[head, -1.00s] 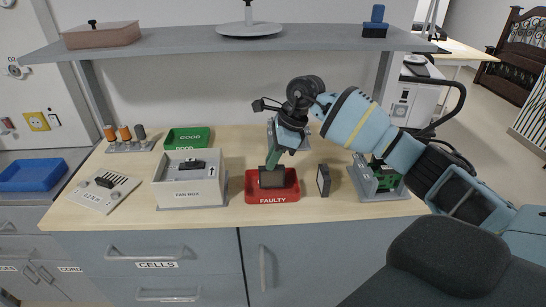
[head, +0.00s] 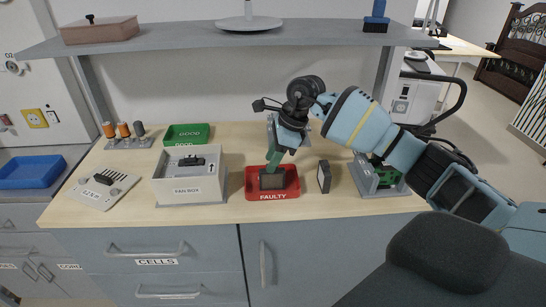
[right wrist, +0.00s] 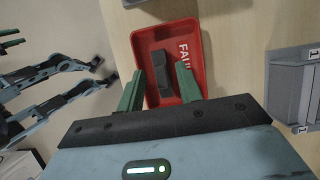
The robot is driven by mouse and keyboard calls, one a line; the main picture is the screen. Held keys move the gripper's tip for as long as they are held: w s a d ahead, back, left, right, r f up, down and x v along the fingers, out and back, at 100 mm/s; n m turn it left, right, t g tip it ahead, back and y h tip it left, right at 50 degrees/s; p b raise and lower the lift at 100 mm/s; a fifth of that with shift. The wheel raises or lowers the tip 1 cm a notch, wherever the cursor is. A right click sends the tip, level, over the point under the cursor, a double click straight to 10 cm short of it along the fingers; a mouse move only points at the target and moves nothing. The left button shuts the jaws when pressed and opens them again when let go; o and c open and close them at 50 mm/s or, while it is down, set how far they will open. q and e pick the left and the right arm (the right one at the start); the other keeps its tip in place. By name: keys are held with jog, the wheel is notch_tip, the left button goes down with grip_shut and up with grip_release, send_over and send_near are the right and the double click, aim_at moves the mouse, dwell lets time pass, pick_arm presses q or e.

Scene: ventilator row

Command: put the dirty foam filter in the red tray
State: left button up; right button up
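The dark foam filter (head: 271,182) is inside the red tray (head: 288,195) labelled FAULTY, near its middle. In the right wrist view the filter (right wrist: 161,68) lies on the floor of the red tray (right wrist: 176,32). My right gripper (head: 273,163) points down over the tray. Its green fingertips (right wrist: 161,80) are spread on both sides of the filter, with gaps between, so it is open. Part of the filter's upper edge is hidden by the fingers in the head view. My left gripper is not in view.
A dark-framed panel (head: 323,177) stands just right of the tray. The white fan box (head: 187,191) is to the left, with a green tray (head: 187,128) behind. A unit with a green board (head: 378,182) stands right. A shelf (head: 200,36) spans above.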

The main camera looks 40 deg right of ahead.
jog(key=v, duration=1.3)
jog(key=shift+w+a+r, duration=0.15)
jog(key=shift+a+r, duration=0.05)
jog(key=shift+a, duration=0.05)
